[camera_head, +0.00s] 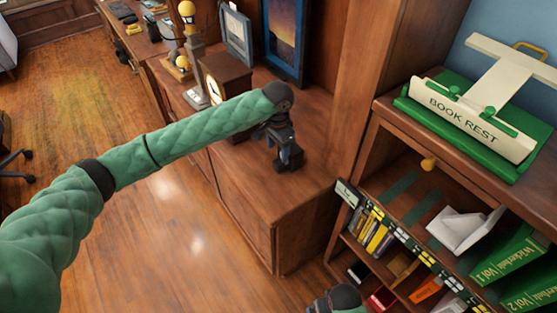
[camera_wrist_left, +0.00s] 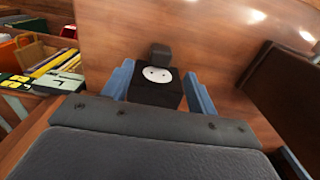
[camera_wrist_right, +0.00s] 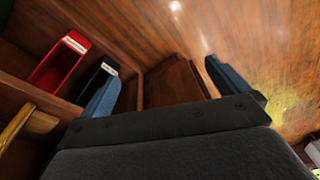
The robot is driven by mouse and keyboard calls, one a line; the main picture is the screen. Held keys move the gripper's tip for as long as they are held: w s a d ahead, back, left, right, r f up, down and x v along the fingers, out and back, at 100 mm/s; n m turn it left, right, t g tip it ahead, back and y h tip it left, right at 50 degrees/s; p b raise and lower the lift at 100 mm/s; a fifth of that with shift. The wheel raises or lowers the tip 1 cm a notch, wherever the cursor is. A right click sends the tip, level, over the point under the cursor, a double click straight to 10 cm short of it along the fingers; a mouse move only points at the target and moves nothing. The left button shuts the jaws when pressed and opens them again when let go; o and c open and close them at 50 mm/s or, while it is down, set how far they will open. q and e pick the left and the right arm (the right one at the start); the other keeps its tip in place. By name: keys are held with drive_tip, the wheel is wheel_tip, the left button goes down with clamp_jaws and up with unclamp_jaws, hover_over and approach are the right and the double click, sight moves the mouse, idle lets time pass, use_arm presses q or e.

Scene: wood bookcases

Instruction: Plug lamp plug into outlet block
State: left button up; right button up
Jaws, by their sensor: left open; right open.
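A black block with a white round two-hole face (camera_wrist_left: 157,75), which looks like the outlet block, sits between the fingers of my left gripper (camera_wrist_left: 160,92). The fingers are open, one on each side of it; I cannot tell whether they touch it. A small dark piece (camera_wrist_left: 159,54) shows just beyond the block. In the head view my left gripper (camera_head: 288,155) is low over the wooden cabinet top and hides the block. My right gripper (camera_wrist_right: 167,82) is open and empty, low beside the shelves. I cannot make out the lamp plug for certain.
A clock (camera_head: 212,92) and a lamp-like stand (camera_head: 197,75) are left of my left gripper, with picture frames (camera_head: 283,35) behind. The bookcase (camera_head: 375,140) and a green and cream book rest (camera_head: 470,120) stand at the right. Bare cabinet top (camera_head: 310,180) lies in front.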

sight(277, 162)
use_arm(q)
drive_tip(key=shift+f+p, duration=0.35)
drive_tip(key=shift+f, duration=0.95)
use_arm(e)
drive_tip(key=f, duration=0.2)
drive_tip(key=shift+s+f, duration=0.2)
drive_tip(key=shift+f, duration=0.15)
drive_tip(key=shift+r, duration=0.1)
use_arm(q)
drive_tip(key=shift+f, duration=0.2)
wheel_tip(277, 162, down, 4)
drive_tip(key=shift+w+f+p, duration=0.1)
drive_tip(key=shift+f+p, duration=0.05)
drive_tip(key=shift+p, duration=0.95)
drive_tip(key=shift+f, duration=0.25)
use_arm(e)
wheel_tip(277, 162, down, 9)
drive_tip(key=s+d, duration=0.1)
drive_tip(key=s, duration=0.1)
drive_tip(key=shift+d, duration=0.25)
drive_tip(key=shift+s+r, duration=0.1)
drive_tip(key=shift+r, duration=0.05)
